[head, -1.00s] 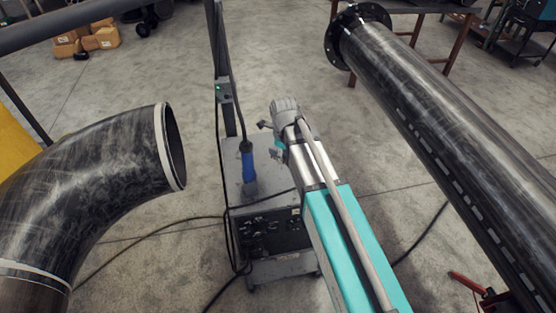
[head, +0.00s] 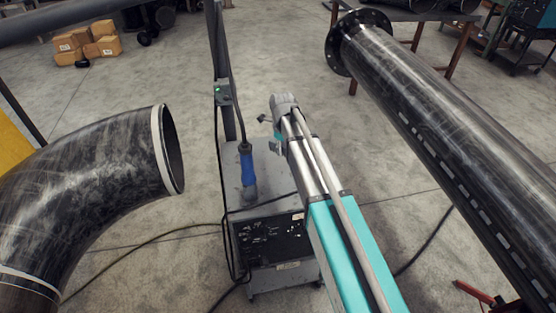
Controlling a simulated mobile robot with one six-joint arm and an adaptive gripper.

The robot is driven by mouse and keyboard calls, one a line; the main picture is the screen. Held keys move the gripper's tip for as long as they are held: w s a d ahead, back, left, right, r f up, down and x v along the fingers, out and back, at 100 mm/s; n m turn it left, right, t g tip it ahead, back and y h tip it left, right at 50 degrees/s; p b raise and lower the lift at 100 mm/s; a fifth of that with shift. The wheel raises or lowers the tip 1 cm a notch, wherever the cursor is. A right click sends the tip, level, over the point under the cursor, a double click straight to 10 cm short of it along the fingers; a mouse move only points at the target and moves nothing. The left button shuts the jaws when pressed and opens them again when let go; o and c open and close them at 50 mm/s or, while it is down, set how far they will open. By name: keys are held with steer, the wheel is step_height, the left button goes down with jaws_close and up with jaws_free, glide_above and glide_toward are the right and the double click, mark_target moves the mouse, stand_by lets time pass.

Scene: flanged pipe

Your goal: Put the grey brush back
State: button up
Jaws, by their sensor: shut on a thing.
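My arm reaches from the bottom right to the grey wrist near the middle of the head view. My gripper (head: 268,124) is at its end, over the right side of a grey welding cart, and is mostly hidden behind the wrist. Only small dark and teal parts show beside it. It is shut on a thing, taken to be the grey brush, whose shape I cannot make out. A blue-handled tool (head: 248,168) stands upright on the cart top (head: 232,178), just left of my gripper and apart from it.
A post with a cable and switch box (head: 223,94) rises behind the cart. A black pipe elbow (head: 100,185) is at left, a long flanged pipe (head: 440,120) at right. Cardboard boxes (head: 88,44) lie at the back left. Cables (head: 130,255) cross the floor.

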steer(key=b, duration=0.5)
glide_above(282, 161)
steer(key=f, duration=0.5)
steer(key=shift+s, duration=0.3)
steer(key=shift+w+a+f+b, duration=0.15)
steer(key=shift+w+f+b, duration=0.35)
steer(key=shift+f, duration=0.2)
steer(key=shift+s+f+b, duration=0.1)
steer(key=shift+f+b, duration=1.15)
steer(key=shift+f, duration=0.1)
steer(key=shift+f, duration=0.15)
steer(key=o, duration=1)
steer(key=shift+r, duration=0.25)
step_height(282, 161, up, 12)
steer(key=p, duration=1.2)
